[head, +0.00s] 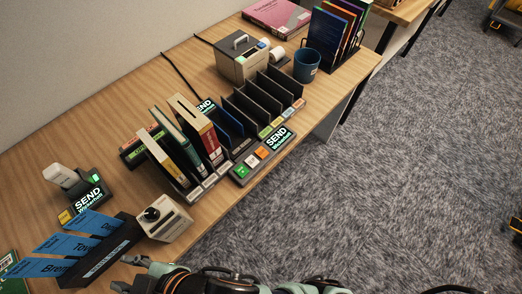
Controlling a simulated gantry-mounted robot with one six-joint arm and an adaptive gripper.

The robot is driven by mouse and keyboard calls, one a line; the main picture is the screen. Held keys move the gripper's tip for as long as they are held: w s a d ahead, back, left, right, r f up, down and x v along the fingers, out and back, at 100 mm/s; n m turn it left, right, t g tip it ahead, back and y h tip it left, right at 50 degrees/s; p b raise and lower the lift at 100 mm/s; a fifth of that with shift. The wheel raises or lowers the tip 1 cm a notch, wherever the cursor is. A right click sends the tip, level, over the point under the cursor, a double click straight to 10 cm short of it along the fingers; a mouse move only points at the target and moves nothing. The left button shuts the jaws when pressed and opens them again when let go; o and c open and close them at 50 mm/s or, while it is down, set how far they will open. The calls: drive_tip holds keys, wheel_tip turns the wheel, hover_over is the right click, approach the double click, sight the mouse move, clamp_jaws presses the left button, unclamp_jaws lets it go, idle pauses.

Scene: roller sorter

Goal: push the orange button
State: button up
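A dark button panel (240,181) stands at the front edge of the desk, with a lit "SEND" display at its right end. Its orange button (262,152) is beside that display, in a row with a white button (251,161) and a green button (241,171). My gripper (126,274) is at the bottom left, its fingers spread apart with nothing seen between them. It is near the small beige box with a black knob (164,218), well to the left of and nearer than the orange button, not touching it.
A rack of binders and black dividers (205,140) stands behind the panel. Another "SEND" unit (90,200) with a yellow button is at left, behind blue labelled signs (85,235). A blue cup (306,66) stands farther back. Carpet (400,180) lies open at right.

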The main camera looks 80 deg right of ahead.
clamp_jaws()
idle(1.1)
